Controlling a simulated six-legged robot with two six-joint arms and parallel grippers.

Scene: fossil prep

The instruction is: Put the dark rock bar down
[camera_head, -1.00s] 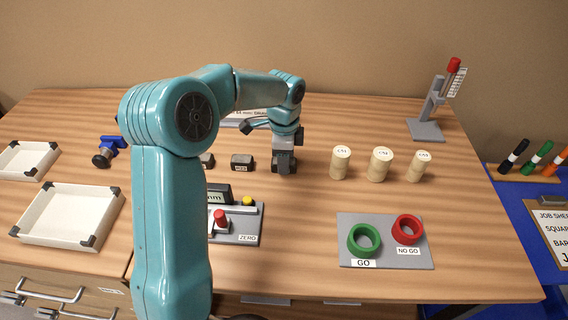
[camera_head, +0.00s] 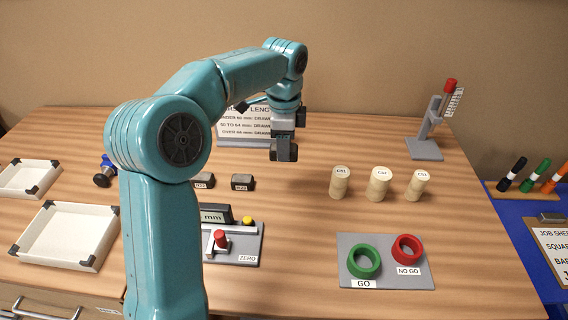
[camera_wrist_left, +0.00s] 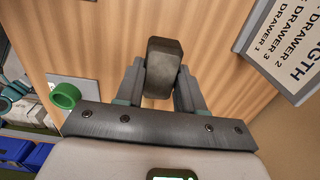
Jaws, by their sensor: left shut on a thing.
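My left gripper (camera_head: 284,148) is shut and hangs above the table, behind the row of cream cylinders and left of them. In the left wrist view a dark rock bar (camera_wrist_left: 163,62) is clamped between the two fingers of the gripper (camera_wrist_left: 159,88). The bar is held clear of the table, with bare wood showing beyond it. Two other dark rock bars, one left (camera_head: 203,180) and one right (camera_head: 242,182), lie on the table with small white labels. My right gripper is not in view.
Three cream cylinders (camera_head: 379,184) stand to the right. A grey plate with green (camera_head: 364,261) and red (camera_head: 407,249) rings lies in front. A gauge with a red knob (camera_head: 219,238) sits in front centre, white trays (camera_head: 67,236) at left. A sign (camera_head: 243,128) stands behind. Wood between bars and cylinders is clear.

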